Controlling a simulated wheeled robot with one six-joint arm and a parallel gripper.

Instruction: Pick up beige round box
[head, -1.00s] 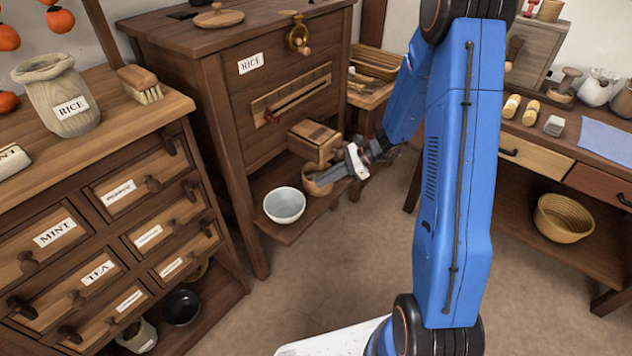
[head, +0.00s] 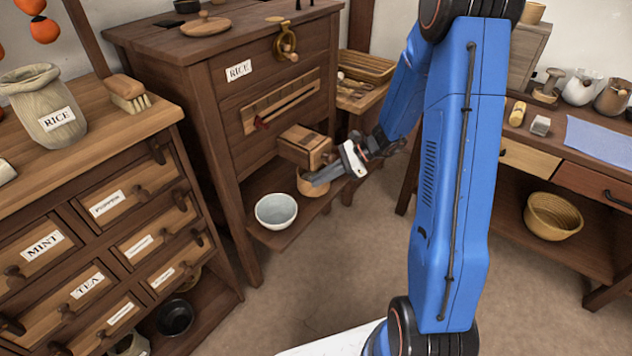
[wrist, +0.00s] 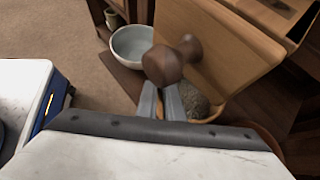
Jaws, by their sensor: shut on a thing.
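The beige round box (head: 313,188) is under the wooden spout at the foot of the rice cabinet in the head view. My gripper (head: 313,181) reaches it from the right and is shut on its rim. In the wrist view my two fingers (wrist: 173,102) are close together over the rim. Part of the box (wrist: 217,112) shows behind them, with dark grainy contents inside. The fingers and wrist hide much of the box. I cannot tell clearly whether it is clear of the shelf.
A pale bowl (head: 276,211) stands just left of the box on the low shelf (head: 291,235). The wooden spout drawer (head: 306,146) juts out close above, and its knob (wrist: 172,62) is near my fingers. A wicker basket (head: 553,216) sits at right. The floor in front is open.

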